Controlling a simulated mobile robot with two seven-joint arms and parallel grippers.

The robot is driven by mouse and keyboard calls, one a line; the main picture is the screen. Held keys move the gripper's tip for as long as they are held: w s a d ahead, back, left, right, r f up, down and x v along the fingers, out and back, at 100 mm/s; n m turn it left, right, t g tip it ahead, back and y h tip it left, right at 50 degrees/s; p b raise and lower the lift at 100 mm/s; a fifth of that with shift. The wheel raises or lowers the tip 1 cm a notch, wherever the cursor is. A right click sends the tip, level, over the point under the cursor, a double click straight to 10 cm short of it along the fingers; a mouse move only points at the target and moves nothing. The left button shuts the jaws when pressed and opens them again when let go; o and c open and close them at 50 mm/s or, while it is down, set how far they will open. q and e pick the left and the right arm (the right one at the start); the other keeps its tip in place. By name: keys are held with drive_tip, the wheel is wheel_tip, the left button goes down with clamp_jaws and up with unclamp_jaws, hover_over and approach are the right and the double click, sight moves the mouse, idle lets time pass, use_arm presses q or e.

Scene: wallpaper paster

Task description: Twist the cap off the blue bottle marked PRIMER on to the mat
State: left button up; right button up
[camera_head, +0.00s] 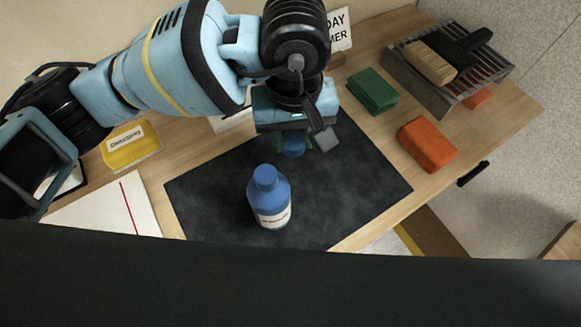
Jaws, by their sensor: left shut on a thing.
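The blue bottle (268,198) stands upright on the dark mat (215,200), left of the mat's middle. Its white label faces me, but the print is too small to read. Its narrow top is blue, with no separate cap that I can make out. My left gripper (298,143) is over the back part of the mat, behind and right of the bottle and apart from it. My right gripper is not in view.
A green block (372,91) and an orange block (427,144) lie right of the mat. A slatted rack (430,95) with brushes stands at the back right. A yellow labelled block (131,148) and a white sheet with a red line (100,213) lie left. The mat's right part is clear.

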sight(293, 139)
use_arm(q)
drive_tip(key=shift+w+f, duration=0.1)
drive_tip(key=shift+f, duration=3.9)
drive_tip(key=shift+f, duration=0.2)
drive_tip(key=o, duration=1.1)
drive_tip(key=shift+r, duration=0.1)
wheel_tip(293, 139, up, 12)
drive_tip(key=shift+r, duration=0.1)
